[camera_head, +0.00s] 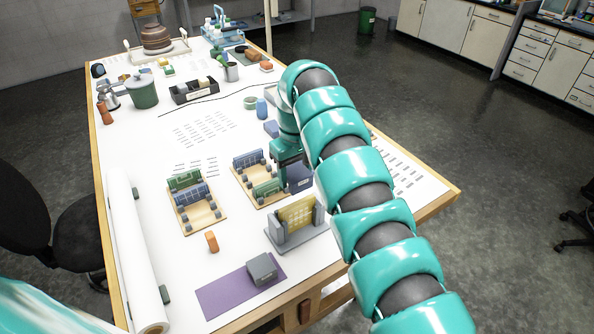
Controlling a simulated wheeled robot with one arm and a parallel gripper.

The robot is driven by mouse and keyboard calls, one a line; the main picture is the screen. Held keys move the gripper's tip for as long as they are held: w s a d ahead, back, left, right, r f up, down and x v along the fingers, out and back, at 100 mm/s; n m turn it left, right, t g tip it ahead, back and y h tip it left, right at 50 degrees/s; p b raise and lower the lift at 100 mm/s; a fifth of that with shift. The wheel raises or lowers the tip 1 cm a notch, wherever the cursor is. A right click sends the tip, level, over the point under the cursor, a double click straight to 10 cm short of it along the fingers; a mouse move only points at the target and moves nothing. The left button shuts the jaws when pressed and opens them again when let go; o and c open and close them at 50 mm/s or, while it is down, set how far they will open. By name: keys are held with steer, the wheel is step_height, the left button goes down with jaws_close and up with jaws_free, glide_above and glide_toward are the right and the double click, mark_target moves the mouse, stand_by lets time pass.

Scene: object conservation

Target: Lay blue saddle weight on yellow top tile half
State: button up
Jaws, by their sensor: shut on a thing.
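My gripper (287,160), teal, points down over the middle right of the table, at the right edge of the middle wooden board. It is shut on a dark blue block (300,179), which appears to be the blue saddle weight. My arm and gripper hide part of it, and I cannot tell whether it touches the table. A yellow tile piece (296,212) stands upright in a grey stand (288,238), nearer the camera and apart from the gripper. Its halves cannot be told apart.
The middle wooden board (272,201) and the left one (206,220) carry blue and green tiles with small grey blocks. A grey block (262,268) sits on a purple mat (222,297). An orange cylinder (211,241) stands nearby. A white roll (134,250) lies along the left edge.

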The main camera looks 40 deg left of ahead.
mark_target(296, 202)
steer(key=shift+w+f+b, duration=0.1)
steer(key=shift+f+b, duration=1.1)
steer(key=shift+f, duration=1.75)
steer(key=shift+f+b, duration=0.45)
steer(key=shift+f, duration=0.35)
steer(key=shift+r, duration=0.1)
steer(key=shift+r+p, duration=0.5)
steer(key=shift+r, duration=1.4)
